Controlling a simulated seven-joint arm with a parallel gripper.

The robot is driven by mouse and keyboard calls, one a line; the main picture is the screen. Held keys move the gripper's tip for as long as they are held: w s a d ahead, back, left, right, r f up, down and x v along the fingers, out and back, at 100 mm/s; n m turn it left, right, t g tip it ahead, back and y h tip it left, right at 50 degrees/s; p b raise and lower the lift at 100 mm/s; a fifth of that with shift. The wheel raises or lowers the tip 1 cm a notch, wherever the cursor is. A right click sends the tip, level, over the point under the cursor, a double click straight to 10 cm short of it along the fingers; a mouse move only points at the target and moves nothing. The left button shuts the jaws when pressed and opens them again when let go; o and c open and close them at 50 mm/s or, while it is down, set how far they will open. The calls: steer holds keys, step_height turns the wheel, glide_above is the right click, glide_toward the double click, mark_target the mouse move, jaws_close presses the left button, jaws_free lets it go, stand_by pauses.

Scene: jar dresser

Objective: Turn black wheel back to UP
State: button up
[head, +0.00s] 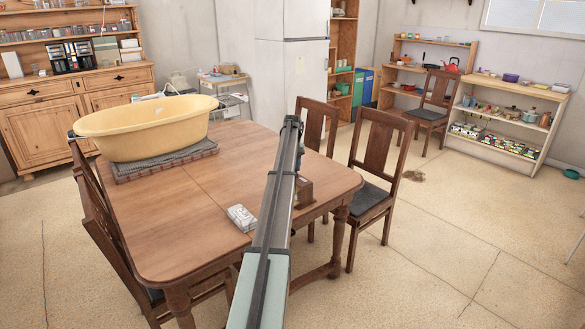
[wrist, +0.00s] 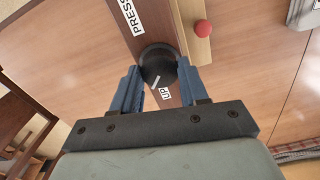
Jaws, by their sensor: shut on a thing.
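The black wheel (wrist: 157,57) is mounted on a brown panel in the wrist view. A white line on its face points to the lower left, a little left of the white UP label (wrist: 166,94). My gripper (wrist: 158,68) has its two blue fingers on either side of the wheel, closed on its rim. In the head view a small brown wooden device (head: 304,191) stands on the table, partly hidden behind my arm. The wheel and fingers cannot be made out there.
A red button (wrist: 202,27) on a light wooden block sits beside the wheel, near a PRESS label (wrist: 132,15). The wooden table (head: 165,225) also holds a yellow tub (head: 150,125) on a grey mat and a small white object (head: 241,217). Chairs stand around it.

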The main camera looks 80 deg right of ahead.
steer(key=n, duration=0.5)
steer(key=shift+n, duration=0.4)
stand_by(0.3)
steer(key=o, duration=1.1)
steer(key=shift+c, duration=0.2)
step_height(320, 180, up, 14)
steer(key=shift+f, duration=0.1)
